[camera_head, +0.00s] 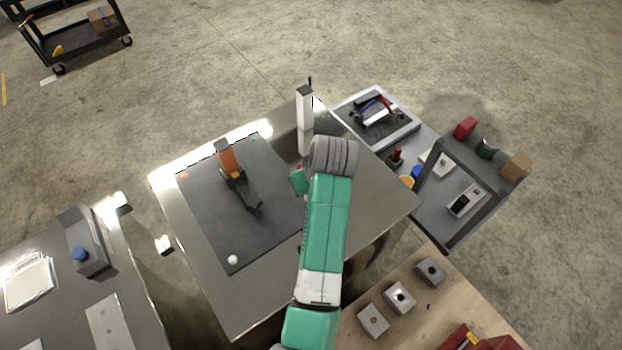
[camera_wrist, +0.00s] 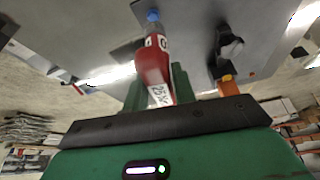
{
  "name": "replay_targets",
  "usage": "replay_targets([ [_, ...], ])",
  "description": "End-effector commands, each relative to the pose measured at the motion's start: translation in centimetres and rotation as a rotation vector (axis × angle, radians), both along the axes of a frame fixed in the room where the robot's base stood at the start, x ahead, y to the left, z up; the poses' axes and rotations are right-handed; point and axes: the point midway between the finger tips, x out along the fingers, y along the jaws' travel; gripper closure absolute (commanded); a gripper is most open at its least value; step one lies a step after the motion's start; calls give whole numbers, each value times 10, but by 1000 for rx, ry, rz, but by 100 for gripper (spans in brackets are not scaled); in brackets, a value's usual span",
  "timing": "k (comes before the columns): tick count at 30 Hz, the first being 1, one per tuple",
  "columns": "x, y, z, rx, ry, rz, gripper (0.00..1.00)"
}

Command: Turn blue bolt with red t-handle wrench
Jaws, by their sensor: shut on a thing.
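My gripper (camera_wrist: 159,82) is shut on a red tool handle (camera_wrist: 153,65) with white number labels, standing between its green fingers in the wrist view. A grey shank with a blue end (camera_wrist: 153,15) extends beyond the handle; I cannot make out a T shape. In the head view my gripper (camera_head: 298,181) is above the right side of the dark mat, and the held tool is mostly hidden there. A blue bolt head (camera_head: 80,254) sits on a grey block (camera_head: 90,262) on the left table, well apart from my gripper.
An orange and black tool (camera_head: 230,163) lies on the dark mat (camera_head: 205,215). A white post (camera_head: 304,120) stands by the table's back edge. A grey cart (camera_head: 420,205) with tools is on the right. A wooden bench (camera_head: 400,325) holds several metal blocks.

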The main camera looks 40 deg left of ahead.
Motion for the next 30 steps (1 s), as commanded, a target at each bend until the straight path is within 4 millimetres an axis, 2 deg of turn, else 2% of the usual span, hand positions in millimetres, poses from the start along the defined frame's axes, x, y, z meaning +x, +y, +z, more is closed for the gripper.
replay_targets([
  [20, 0, 0, -42, 2, -1, 0, 100],
  [23, 0, 0, -38, 2, -1, -10, 100],
  [26, -2, 1, -35, 0, 1, -81, 100],
  [29, -4, 2, -32, -1, 2, -238, 100],
  [30, -1, 1, -37, 1, -1, -273, 100],
])
